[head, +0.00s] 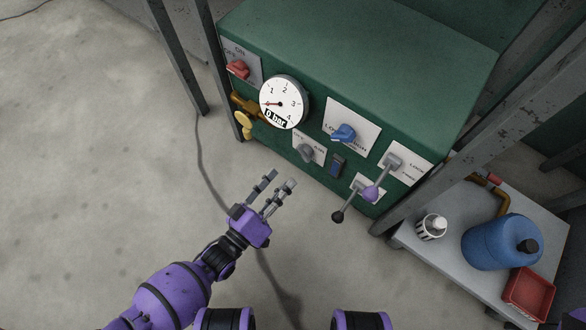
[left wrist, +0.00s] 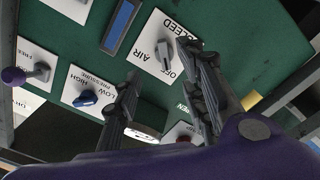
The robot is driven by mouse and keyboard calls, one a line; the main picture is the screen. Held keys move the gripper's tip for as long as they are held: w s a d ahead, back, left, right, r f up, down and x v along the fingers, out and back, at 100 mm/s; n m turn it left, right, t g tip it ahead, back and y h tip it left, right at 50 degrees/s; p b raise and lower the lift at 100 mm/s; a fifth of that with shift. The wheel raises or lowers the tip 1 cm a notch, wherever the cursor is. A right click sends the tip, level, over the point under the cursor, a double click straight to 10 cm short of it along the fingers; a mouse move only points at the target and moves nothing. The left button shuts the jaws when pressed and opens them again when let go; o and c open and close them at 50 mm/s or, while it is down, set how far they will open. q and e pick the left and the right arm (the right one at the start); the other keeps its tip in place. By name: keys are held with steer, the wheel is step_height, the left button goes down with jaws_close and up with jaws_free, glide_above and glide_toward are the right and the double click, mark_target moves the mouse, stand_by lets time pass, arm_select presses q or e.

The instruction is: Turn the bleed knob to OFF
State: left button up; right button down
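The bleed knob (head: 305,152) is a small grey knob on a white plate on the green panel, below the pressure gauge. In the left wrist view the knob (left wrist: 164,54) shows upside down, on a plate with BLEED, AIR and OFF lettering. Which label it points to is hard to tell. My left gripper (head: 281,180) is open and empty, in front of the panel and below the knob in the head view. In the left wrist view the fingers (left wrist: 158,62) stand apart on either side of the knob, with no clear contact. My right gripper is not in view.
The gauge (head: 284,103) reads 0 bar. Grey posts frame the panel. A side table (head: 425,258) holds a blue jug (head: 500,243).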

arm_select(q)
steer(key=v, duration=0.3)
steer(key=shift+s+a, duration=0.1)
steer(key=shift+s, duration=0.1)
stand_by(0.4)
